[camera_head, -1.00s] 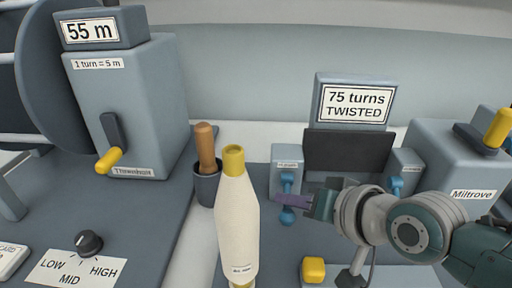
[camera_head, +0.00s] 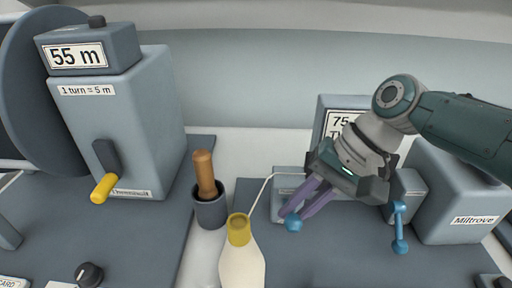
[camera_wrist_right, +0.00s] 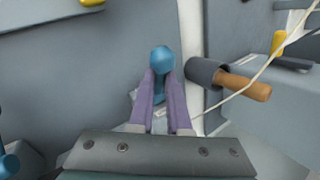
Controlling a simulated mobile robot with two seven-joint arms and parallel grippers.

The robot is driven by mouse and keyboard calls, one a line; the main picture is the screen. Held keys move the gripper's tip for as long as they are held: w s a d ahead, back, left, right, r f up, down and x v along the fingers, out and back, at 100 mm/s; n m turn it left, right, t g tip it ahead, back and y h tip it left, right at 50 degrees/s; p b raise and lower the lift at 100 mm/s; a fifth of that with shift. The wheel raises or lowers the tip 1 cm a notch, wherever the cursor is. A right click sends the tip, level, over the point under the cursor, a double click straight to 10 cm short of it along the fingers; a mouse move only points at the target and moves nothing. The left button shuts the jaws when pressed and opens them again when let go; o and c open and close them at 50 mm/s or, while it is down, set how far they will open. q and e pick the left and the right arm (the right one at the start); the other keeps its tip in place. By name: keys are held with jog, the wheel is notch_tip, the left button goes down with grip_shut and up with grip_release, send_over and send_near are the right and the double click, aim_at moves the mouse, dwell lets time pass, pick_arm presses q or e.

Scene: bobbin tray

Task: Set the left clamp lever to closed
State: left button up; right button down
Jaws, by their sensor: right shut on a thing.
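The left clamp (camera_head: 282,178) is a grey block, partly hidden behind my right gripper. Its blue lever shows a round knob (camera_head: 293,224) pointing down toward the front. My right gripper (camera_head: 303,208) reaches in from the upper right, its purple fingers shut around the lever just above the knob. In the right wrist view the blue lever (camera_wrist_right: 162,60) stands between the two fingertips (camera_wrist_right: 160,88), its knob beyond them. The lever's pivot is hidden by the gripper. My left gripper is not in view.
The right clamp's blue lever (camera_head: 399,229) hangs down close to the right. A cream cone with a yellow top (camera_head: 238,230) stands front left, a pale thread (camera_head: 258,186) running from it toward the left clamp. A grey cup (camera_head: 210,209) holds a wooden-handled tool (camera_head: 204,172).

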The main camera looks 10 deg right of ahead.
jog(key=shift+w+d+r+m+g+y+b, duration=0.1)
jog(key=shift+w+r+m+g+y+b, duration=0.25)
jog(key=shift+g+b, duration=0.8)
jog(key=c, duration=0.9)
grip_release()
jog(key=shift+o, duration=0.2)
jog(key=s+p+v, duration=0.1)
jog(key=v, duration=0.8)
jog(key=shift+w+d+r, duration=0.25)
jog(key=shift+w+r, duration=0.1)
jog(key=shift+w, duration=0.1)
